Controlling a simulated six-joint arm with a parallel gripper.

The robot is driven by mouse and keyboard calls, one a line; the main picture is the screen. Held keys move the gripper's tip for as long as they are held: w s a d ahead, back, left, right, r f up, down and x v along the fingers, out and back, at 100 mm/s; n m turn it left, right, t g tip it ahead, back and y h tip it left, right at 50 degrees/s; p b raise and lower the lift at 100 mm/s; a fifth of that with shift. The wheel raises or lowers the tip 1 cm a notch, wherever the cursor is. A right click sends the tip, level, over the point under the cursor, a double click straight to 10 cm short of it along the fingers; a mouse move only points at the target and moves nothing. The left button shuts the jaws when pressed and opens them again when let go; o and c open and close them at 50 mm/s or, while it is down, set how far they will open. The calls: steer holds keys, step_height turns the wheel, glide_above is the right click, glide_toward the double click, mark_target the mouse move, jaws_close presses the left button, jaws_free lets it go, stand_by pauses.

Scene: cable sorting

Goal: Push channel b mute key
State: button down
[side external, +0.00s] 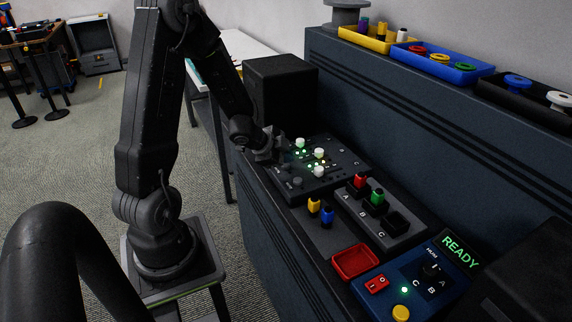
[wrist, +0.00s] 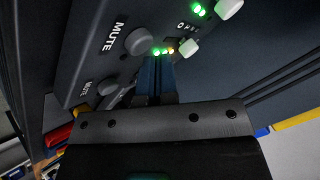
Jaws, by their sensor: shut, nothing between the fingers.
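A dark mixer panel (side external: 335,178) lies on the console, with white fader caps (side external: 319,153) and small green lights. In the wrist view a round grey mute key (wrist: 140,42) stands beside the word MUTE. I cannot read which key belongs to channel B. My gripper (side external: 275,150) is over the panel's far left part. In the wrist view its fingers (wrist: 157,68) are together and empty, just below and right of the upper key. Contact with the panel cannot be told.
A black box (side external: 281,88) stands behind the panel. To its front are a socket block (side external: 385,222) with coloured plugs, a red tray (side external: 355,262) and a blue control box (side external: 418,285) reading READY. Bins of parts (side external: 440,65) line the shelf above.

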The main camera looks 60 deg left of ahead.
mark_target(286, 165)
steer(key=shift+f, duration=0.1)
stand_by(0.4)
steer(key=shift+f, duration=0.35)
steer(key=shift+r, duration=0.45)
steer(key=shift+r, duration=3.05)
